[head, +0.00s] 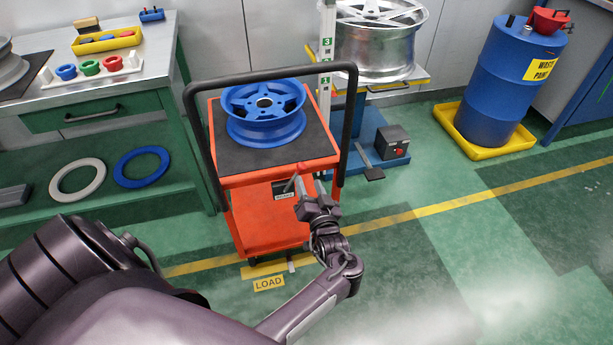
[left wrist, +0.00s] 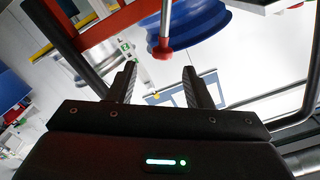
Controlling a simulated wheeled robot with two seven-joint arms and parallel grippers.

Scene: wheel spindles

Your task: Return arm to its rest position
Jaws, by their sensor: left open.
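My left gripper (head: 308,188) is at the front right corner of the orange cart (head: 268,220), with my arm reaching up to it from the lower left. In the left wrist view its two dark fingers (left wrist: 158,76) are spread apart with nothing between them. A lever with a red knob (head: 303,168) is at the cart corner close to the fingers. It also shows in the left wrist view (left wrist: 163,49), beyond the fingertips; whether they touch it I cannot tell. A blue wheel (head: 263,112) lies on the cart's dark top. My right gripper is not in view.
The cart's black handle rail (head: 344,120) rises beside my gripper. A green workbench (head: 92,112) with coloured parts is at left. A silver wheel (head: 375,45) stands on a press behind the cart. A blue waste drum (head: 505,85) is back right. The floor at right is clear.

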